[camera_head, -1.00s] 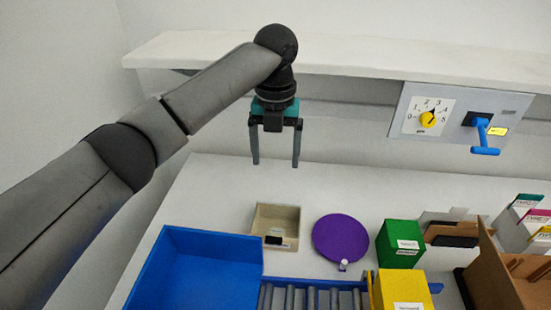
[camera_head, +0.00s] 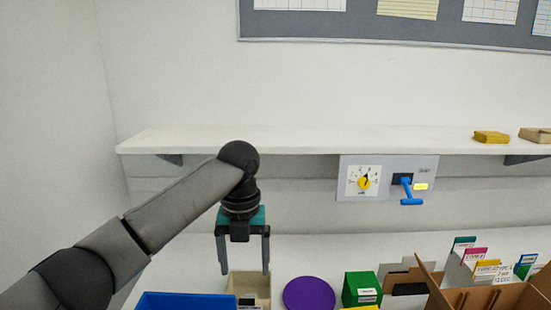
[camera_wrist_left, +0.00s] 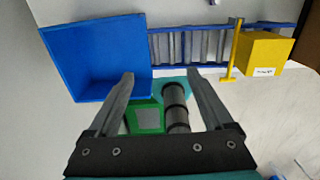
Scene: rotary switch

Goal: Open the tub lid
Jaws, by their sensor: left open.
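A purple round disc (camera_head: 309,294), perhaps the tub lid, lies on the white tabletop in the head view. Its near edge is cut off by the frame, and no tub body shows under it. A small beige open box (camera_head: 250,287) stands to its left. In the left wrist view the open fingers (camera_wrist_left: 160,75) point toward a blue bin (camera_wrist_left: 92,55) and a roller conveyor (camera_wrist_left: 190,47). My right gripper is not in view.
A green box (camera_head: 361,289), file cards (camera_head: 490,268) and a cardboard box (camera_head: 432,283) stand to the right. A shelf (camera_head: 300,141) runs above, with a panel holding a yellow dial (camera_head: 364,183) and blue lever (camera_head: 408,192). A yellow box (camera_wrist_left: 262,53) shows in the wrist view.

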